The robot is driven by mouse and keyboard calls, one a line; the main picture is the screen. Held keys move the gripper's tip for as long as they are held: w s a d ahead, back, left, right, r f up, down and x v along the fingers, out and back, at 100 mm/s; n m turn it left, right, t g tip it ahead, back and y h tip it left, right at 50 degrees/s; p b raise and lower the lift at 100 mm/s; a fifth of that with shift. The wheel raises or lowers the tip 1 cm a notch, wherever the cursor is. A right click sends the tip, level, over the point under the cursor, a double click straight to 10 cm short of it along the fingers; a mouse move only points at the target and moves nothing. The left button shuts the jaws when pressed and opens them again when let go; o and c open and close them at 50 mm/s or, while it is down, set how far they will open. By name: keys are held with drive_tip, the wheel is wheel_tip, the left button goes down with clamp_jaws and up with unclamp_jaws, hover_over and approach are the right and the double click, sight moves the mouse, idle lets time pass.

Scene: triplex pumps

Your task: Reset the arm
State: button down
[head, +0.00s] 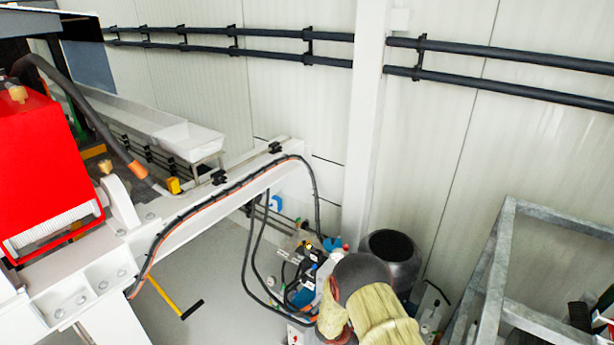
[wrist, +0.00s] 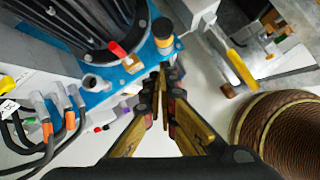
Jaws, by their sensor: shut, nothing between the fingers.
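My gripper (wrist: 163,82) shows in the wrist view, its two yellow-and-dark fingers converging at the tips, shut and empty. It points toward a narrow space beside a blue machine body (wrist: 165,50) with a dark finned motor (wrist: 85,25). Whether the fingertips touch anything is not clear. In the head view, my gripper cannot be made out.
In the wrist view, a yellow lever (wrist: 241,68) and a brown ribbed cylinder (wrist: 285,135) lie right, and cables with grey connectors (wrist: 45,108) left. The head view shows a red machine (head: 40,160), a white beam (head: 215,205), a dark drum (head: 390,250) and a metal frame (head: 492,275).

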drive_tip(key=s+r+m+y, duration=0.2)
drive_tip(key=s+r+m, duration=0.5)
drive_tip(key=r, duration=1.1)
drive_tip(key=s+r+m+t+y, duration=0.1)
drive_tip(key=s+r+m+y, duration=0.1)
drive_tip(key=s+r+m, duration=0.6)
drive_tip(key=s+r+m+t+y, duration=0.1)
drive_tip(key=s+r+m, duration=0.6)
drive_tip(key=s+r, duration=1)
wheel_tip(320, 180, up, 12)
drive_tip(key=shift+s+a+f+y, duration=0.1)
drive_tip(key=shift+s+a+y, duration=0.2)
drive_tip(key=shift+y, duration=0.1)
